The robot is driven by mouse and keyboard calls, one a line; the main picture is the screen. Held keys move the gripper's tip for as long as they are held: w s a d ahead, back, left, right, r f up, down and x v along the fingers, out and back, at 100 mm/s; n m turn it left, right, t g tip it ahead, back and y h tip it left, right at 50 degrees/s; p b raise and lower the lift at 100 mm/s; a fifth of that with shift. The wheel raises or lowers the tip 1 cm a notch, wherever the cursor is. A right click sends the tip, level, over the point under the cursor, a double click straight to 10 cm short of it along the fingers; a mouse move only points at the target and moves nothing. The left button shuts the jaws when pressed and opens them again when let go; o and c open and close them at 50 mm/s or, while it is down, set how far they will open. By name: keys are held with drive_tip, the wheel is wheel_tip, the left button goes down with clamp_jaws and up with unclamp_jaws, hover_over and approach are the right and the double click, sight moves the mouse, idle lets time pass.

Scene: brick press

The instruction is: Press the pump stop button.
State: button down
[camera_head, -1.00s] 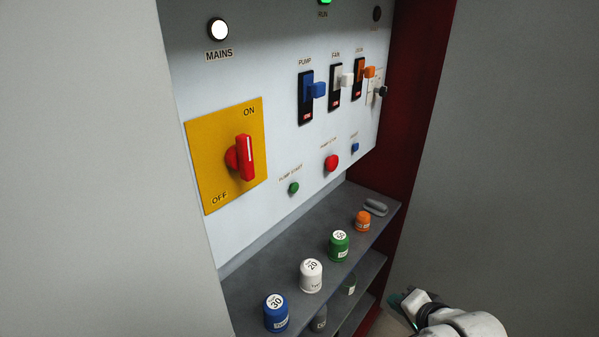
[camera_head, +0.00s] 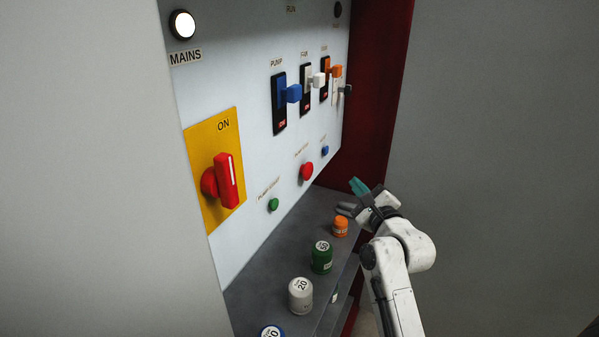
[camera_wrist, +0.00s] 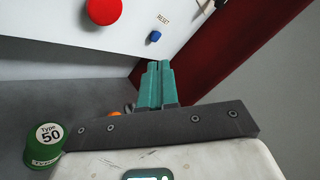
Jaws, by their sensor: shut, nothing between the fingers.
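The pump stop button is the round red button (camera_head: 306,171) low on the white panel, right of the green pump start button (camera_head: 274,204). It also shows in the wrist view (camera_wrist: 104,10) at the top, left of my fingertips. A small blue reset button (camera_head: 325,151) sits right of the red one; the wrist view shows it (camera_wrist: 155,36) just above my fingers. My gripper (camera_head: 359,187) is shut and empty, its teal fingers together. It is right of the red button and apart from the panel, above the shelf's right end.
Breaker switches and a red rotary handle (camera_head: 227,181) stick out of the panel. A dark red side wall (camera_head: 375,110) stands at right.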

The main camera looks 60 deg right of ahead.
drive_tip(key=shift+w, duration=0.1)
drive_tip(key=b, duration=0.3)
approach(313, 169)
drive_tip(key=shift+w+d+r, duration=0.1)
drive_tip(key=shift+w+d, duration=0.4)
drive_tip(key=shift+d, duration=0.25)
drive_tip(key=shift+w+d, duration=0.45)
drive_tip(key=shift+d, duration=0.25)
drive_tip(key=shift+w+d+r, duration=0.1)
drive_tip(key=shift+w+d, duration=0.4)
drive_tip(key=shift+d, duration=0.25)
drive_tip(key=shift+w+f, duration=0.1)
drive_tip(key=shift+w, duration=0.1)
drive_tip(key=shift+w, duration=0.2)
drive_tip(key=shift+w+b, duration=0.5)
drive_tip(key=shift+b, duration=0.05)
idle(0.9)
idle(0.4)
drive_tip(key=shift+s+p, duration=0.4)
drive_tip(key=shift+s, duration=0.5)
